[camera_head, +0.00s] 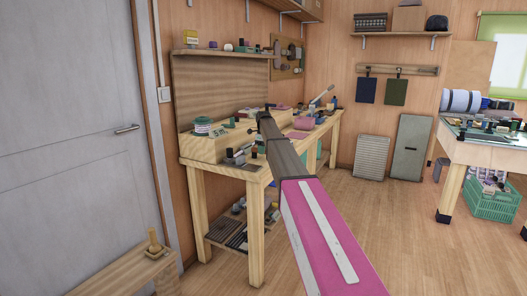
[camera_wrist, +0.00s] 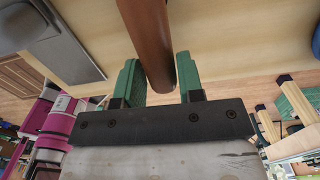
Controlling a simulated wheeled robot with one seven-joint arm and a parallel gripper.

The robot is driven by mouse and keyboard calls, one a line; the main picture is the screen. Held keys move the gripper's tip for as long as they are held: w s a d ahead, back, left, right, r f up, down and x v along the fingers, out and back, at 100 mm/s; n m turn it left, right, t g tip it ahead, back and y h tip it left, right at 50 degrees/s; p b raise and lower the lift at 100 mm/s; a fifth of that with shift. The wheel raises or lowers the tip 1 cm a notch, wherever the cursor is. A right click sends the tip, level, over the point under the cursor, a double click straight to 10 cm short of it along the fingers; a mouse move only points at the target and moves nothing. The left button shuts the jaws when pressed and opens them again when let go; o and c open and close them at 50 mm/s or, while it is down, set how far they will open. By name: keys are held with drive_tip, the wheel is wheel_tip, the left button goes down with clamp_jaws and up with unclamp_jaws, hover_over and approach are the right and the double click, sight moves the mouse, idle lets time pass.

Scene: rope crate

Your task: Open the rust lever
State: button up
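A brown, rust-coloured round bar, which looks like the rust lever (camera_wrist: 148,35), comes down from the top of the wrist view. Its rounded lower end lies between the two green fingers of my gripper (camera_wrist: 162,78). The bar fills nearly all of the gap. It overlaps or touches the left finger, and the right finger is very close to it. I cannot tell whether the fingers press on it. In the head view my arm reaches over the workbench (camera_head: 228,166) and hides the gripper; I cannot make out the lever there.
A green-and-white rope spool (camera_head: 203,126) and small tools lie on the bench beside my arm. A grey door (camera_head: 70,130) and a low wooden bench (camera_head: 125,272) are at the left. A second table (camera_head: 480,150) with a green crate (camera_head: 490,203) under it stands right. The floor between is clear.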

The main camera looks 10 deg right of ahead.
drive_tip(key=shift+o, duration=1.2)
wheel_tip(320, 180, up, 11)
drive_tip(key=shift+s+f, duration=0.1)
